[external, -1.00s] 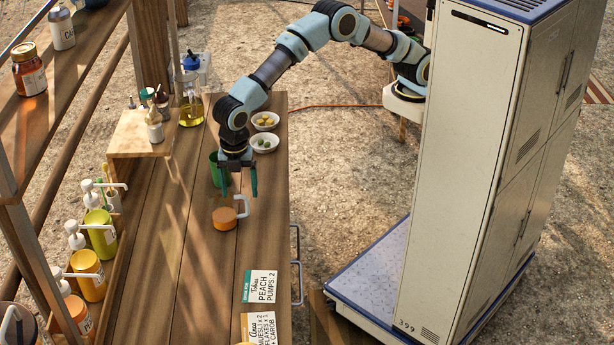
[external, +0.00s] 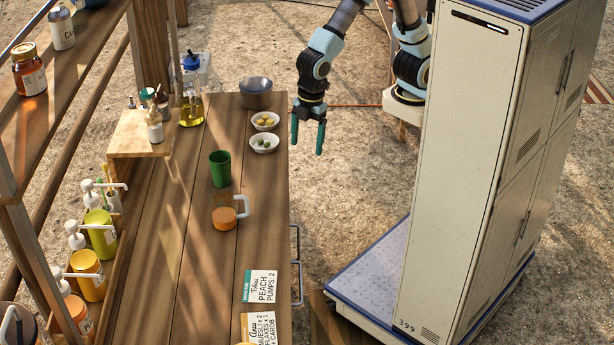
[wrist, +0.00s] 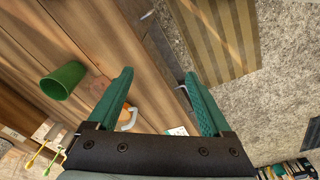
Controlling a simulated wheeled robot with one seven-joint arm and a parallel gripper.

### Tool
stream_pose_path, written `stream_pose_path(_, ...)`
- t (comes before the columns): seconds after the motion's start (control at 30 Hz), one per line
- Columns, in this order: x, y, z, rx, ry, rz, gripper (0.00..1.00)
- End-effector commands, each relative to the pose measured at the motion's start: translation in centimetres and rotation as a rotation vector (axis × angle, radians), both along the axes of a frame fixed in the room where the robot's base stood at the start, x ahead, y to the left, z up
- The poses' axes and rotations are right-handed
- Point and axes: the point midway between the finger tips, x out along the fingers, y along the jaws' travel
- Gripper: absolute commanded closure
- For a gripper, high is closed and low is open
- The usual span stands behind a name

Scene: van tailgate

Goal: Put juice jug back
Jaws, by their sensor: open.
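The juice jug (external: 225,217), with orange juice and a pale handle on its right, stands upright on the wooden counter (external: 185,235) in front of a green cup (external: 220,169). In the wrist view, the jug's handle (wrist: 128,119) shows beside the left finger, which hides part of the jug. The green cup (wrist: 64,80) is at the left there. My gripper (external: 308,137) is open and empty, pointing down off the counter's right edge, apart from the jug.
Two bowls (external: 264,144) and a dark bowl (external: 256,94) stand at the counter's far end, near an oil bottle (external: 191,105). Pump bottles (external: 100,235) line the left. Order cards (external: 261,287) lie in front. The counter's middle is clear.

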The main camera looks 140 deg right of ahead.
Motion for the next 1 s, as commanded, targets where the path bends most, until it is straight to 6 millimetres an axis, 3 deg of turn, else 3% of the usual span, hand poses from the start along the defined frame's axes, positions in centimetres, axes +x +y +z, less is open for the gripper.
stream_pose_path(0.03, -3.1, 0.3, -0.3, 0.005, -0.009, -0.051, 0.16)
stream_pose_path(0.1, -6.5, 0.7, -0.8, 0.013, -0.024, -0.122, 0.16)
stream_pose_path(0.2, -10.3, 1.0, -1.6, 0.024, -0.041, -0.202, 0.16)
stream_pose_path(0.3, -12.8, 1.3, -2.2, 0.031, -0.049, -0.251, 0.16)
stream_pose_path(0.47, -14.0, 1.4, -2.5, 0.035, -0.055, -0.279, 0.16)
stream_pose_path(1.0, -14.0, 1.4, -2.5, 0.035, -0.053, -0.277, 0.16)
